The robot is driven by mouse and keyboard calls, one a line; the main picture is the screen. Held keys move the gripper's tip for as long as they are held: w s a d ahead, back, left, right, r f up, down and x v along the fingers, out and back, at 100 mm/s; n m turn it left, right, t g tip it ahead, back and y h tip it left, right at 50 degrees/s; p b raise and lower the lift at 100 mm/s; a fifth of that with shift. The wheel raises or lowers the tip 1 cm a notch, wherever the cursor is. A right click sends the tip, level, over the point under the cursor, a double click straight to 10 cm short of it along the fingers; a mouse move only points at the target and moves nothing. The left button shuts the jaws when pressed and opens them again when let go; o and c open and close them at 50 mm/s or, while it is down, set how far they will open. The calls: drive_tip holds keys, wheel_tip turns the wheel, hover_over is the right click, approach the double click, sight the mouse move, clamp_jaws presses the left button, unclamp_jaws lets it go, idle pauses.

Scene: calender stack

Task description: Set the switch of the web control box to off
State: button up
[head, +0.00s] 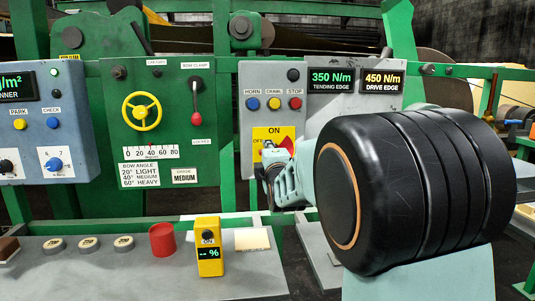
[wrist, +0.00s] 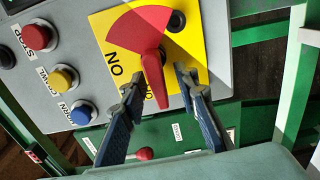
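The web control box (head: 262,105) is a grey panel with a yellow switch plate (head: 266,133) low on its front. The red switch handle (head: 287,143) shows beside my gripper in the head view, partly hidden. In the wrist view the yellow plate (wrist: 192,52) carries the red handle (wrist: 149,68), with "ON" lettering to its left and other lettering partly covered by it. My gripper (wrist: 157,82) is open, its two blue-grey fingers on either side of the handle, the left one closer. I cannot tell whether either finger touches it. My gripper (head: 268,168) is at the plate's lower edge in the head view.
Horn, crawl and stop buttons (head: 274,104) sit above the plate. A green panel (head: 185,85) with a yellow handwheel is to the left; a display box (head: 350,85) is to the right. A yellow meter (head: 209,248) and red cup (head: 162,240) stand on the bench below.

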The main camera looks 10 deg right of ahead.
drive_tip(key=s, duration=0.7)
drive_tip(key=shift+s, duration=0.25)
idle(0.4)
